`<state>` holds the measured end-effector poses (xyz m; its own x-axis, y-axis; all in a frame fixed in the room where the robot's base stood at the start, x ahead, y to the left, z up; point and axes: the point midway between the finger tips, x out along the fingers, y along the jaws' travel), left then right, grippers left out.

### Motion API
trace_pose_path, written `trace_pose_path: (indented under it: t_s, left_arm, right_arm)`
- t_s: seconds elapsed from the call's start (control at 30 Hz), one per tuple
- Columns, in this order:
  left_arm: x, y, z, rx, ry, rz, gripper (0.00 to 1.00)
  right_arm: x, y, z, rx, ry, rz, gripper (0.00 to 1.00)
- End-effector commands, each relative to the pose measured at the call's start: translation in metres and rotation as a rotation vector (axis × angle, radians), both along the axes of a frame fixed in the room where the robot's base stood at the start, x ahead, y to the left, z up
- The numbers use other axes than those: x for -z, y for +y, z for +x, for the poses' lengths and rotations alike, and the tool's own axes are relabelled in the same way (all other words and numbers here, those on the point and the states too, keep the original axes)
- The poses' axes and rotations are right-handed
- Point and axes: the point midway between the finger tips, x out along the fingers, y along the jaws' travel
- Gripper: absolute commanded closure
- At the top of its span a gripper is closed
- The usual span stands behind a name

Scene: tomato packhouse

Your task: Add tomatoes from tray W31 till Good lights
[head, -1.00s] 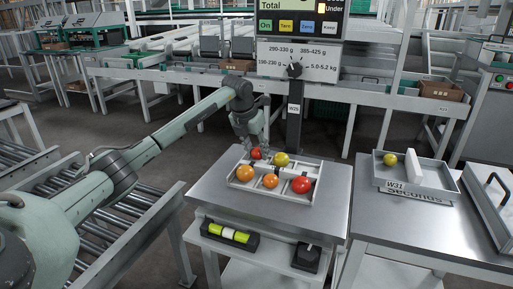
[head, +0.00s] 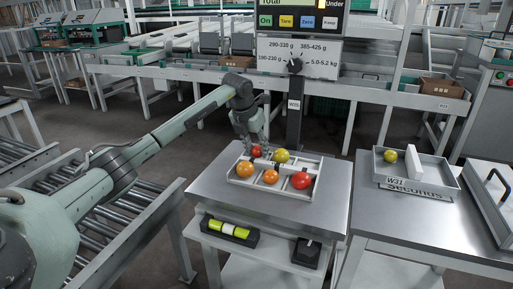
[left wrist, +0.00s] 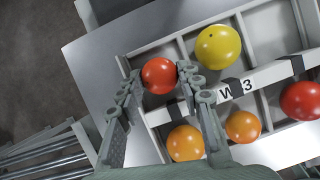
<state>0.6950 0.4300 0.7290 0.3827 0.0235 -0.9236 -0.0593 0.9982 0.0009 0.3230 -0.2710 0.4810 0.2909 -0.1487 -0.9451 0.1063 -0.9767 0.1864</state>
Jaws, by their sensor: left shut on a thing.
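My left gripper (head: 256,146) is shut on a small red tomato (left wrist: 159,75) at the back left corner of the white divided tray (left wrist: 183,110) on the steel table. The same tomato shows in the head view (head: 257,152), partly covered by the fingers. I cannot tell whether it is lifted. Also in this tray are a yellow tomato (head: 281,156), two orange tomatoes (head: 245,169) (head: 270,176) and a larger red tomato (head: 302,181). Tray W31 (head: 423,193) stands on the right table with one yellow-green tomato (head: 390,156). My right gripper is not in view.
A display (head: 301,17) on a post behind the divided tray shows "Under" beside an orange light, partly cut off. Another tray with a black handle (head: 497,187) is at the far right. A roller conveyor (head: 110,242) runs at left.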

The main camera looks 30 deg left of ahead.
Motion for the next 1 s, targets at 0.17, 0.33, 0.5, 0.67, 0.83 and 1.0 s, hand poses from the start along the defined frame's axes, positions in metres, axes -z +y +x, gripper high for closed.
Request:
trace_pose_path:
  t_s: [0.17, 0.33, 0.5, 0.67, 0.83, 1.0]
  left_arm:
    - [0.0033, 0.0003, -0.0001, 0.000, 0.000, 0.000, 0.78]
    - [0.0059, 0.0003, -0.0001, 0.000, 0.000, 0.000, 0.78]
    - [0.0085, 0.0003, -0.0002, 0.000, 0.001, 0.000, 0.78]
    - [0.0081, 0.0003, -0.0001, 0.000, 0.001, 0.000, 0.47]
    - [0.0082, 0.0002, -0.0002, 0.000, 0.001, 0.000, 0.40]
    - [0.0083, 0.0001, -0.0002, 0.000, 0.001, 0.000, 0.49]
  right_arm:
    - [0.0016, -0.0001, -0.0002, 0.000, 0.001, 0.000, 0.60]
    - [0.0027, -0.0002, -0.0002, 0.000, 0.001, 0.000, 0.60]
    - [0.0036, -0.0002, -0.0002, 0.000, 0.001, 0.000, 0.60]
    - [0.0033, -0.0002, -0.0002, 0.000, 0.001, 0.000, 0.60]
    - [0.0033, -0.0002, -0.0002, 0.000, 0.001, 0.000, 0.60]
    - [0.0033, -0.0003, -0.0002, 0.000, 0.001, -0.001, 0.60]
